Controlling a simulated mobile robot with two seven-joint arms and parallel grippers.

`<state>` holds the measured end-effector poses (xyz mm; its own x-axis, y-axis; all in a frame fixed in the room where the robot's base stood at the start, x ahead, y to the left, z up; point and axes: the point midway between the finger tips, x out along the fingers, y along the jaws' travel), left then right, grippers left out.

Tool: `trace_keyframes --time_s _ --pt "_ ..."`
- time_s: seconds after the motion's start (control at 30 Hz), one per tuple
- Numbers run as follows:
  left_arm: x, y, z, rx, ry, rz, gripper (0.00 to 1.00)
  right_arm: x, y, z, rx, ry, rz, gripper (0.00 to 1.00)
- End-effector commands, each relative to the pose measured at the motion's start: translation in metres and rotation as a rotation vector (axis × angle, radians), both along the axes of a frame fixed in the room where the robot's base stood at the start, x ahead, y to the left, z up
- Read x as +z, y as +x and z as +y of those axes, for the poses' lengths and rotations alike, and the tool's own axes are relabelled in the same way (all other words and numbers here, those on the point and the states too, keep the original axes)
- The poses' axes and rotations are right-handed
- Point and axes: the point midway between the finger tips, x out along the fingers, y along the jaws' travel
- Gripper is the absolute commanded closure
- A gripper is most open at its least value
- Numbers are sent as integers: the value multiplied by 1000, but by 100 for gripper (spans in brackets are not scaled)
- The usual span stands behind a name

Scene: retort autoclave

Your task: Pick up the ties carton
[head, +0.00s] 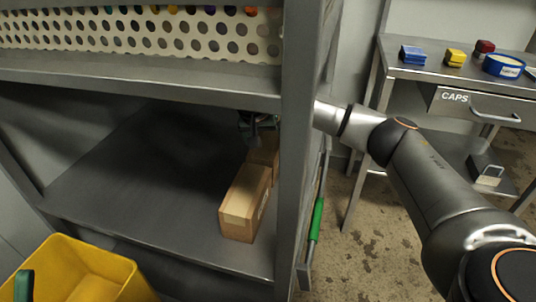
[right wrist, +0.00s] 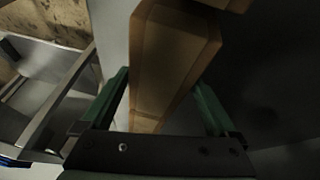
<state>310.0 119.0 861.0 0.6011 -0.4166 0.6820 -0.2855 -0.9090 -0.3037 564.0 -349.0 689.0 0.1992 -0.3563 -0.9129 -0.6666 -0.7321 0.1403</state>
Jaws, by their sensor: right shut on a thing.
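A long brown carton (head: 242,203) with a paler top lies on the lower shelf, close to the upright post. Another brown piece (head: 265,150) shows just behind it, partly hidden by the post. I cannot read any label that marks the ties carton. My right gripper (head: 257,128) reaches in behind the post, at the rear brown piece. In the right wrist view its green fingers (right wrist: 163,100) stand on both sides of a brown carton (right wrist: 176,45), and it is shut on it. A dark green tip (head: 23,286) at the lower left may be my left gripper; its jaws cannot be made out.
The grey post (head: 296,150) stands between the shelf and my right arm. A perforated bin (head: 150,35) sits on the shelf above. A yellow bin (head: 85,265) is at the lower left. The shelf (head: 130,190) is bare left of the carton. A caps table (head: 435,72) stands at right.

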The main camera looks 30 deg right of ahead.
Motion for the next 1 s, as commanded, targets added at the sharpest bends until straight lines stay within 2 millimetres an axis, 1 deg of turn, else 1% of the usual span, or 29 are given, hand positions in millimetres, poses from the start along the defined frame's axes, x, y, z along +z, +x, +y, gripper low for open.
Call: trace_keyframes --time_s 0.03,0.2,0.23,0.57,0.6,0.67,0.7,0.73,0.8,0.87,1.0 --pt "0 0 0 0 0 0 50 0 0 0 0 -1 -1 72" --pt "0 0 0 0 0 0 50 0 0 0 1 0 -1 91" --pt "0 0 0 0 0 0 50 2 1 0 0 0 -4 93" --pt "-3 0 0 0 0 0 50 2 1 0 0 0 -4 93" --pt "-5 0 0 0 0 0 50 2 1 0 0 0 -4 100" --pt "-9 0 0 0 0 0 50 3 1 0 0 1 -5 100" --pt "-10 0 0 0 0 1 50 7 1 0 0 1 -6 100" --pt "-2 1 0 0 0 3 50 17 1 0 -1 1 -6 100" --pt "6 1 1 -3 -6 6 50 29 1 0 -1 0 -6 100" --pt "7 0 1 -5 -11 1 50 24 -7 -8 -3 -1 -2 100" --pt "15 -1 2 -9 -10 -3 50 24 -27 -25 -4 -2 -2 100"
